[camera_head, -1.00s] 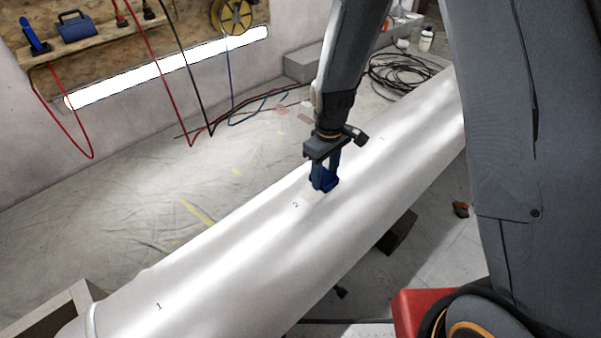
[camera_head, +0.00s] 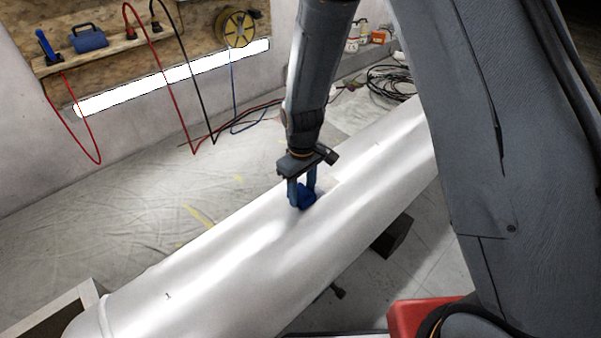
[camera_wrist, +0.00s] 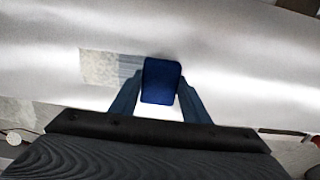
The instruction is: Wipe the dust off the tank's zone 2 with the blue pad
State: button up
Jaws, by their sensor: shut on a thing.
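The tank (camera_head: 250,262) is a long, shiny, pale cylinder lying diagonally across the head view; it also fills most of the wrist view (camera_wrist: 240,60). The blue pad (camera_wrist: 161,80) is between the fingers of my gripper (camera_wrist: 158,98), which is shut on it. In the head view the pad (camera_head: 303,199) is at the upper side of the tank, against or very close to its surface. A dull, speckled dusty patch (camera_wrist: 98,68) lies just left of the pad in the wrist view. The number 1 shows on the near part of the tank; the number 2 is hidden.
A dark support block (camera_head: 392,236) stands beneath the tank's right side. A red box (camera_head: 412,317) is at the bottom right beside my body. Black cable coils (camera_head: 392,82) lie beyond the far end. A yellow reel (camera_head: 236,29) hangs on the back wall. Sheeted floor (camera_head: 150,215) is clear left of the tank.

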aim_at(303, 193)
notch_tip(303, 193, up, 2)
jog(key=shift+w+d+r+p, duration=0.1)
jog(key=shift+r+p, duration=0.1)
jog(key=shift+p, duration=0.1)
jog(key=shift+r+p, duration=0.3)
jog(key=shift+r, duration=0.05)
jog(key=shift+r+p, duration=1.85)
jog(key=shift+r, duration=0.6)
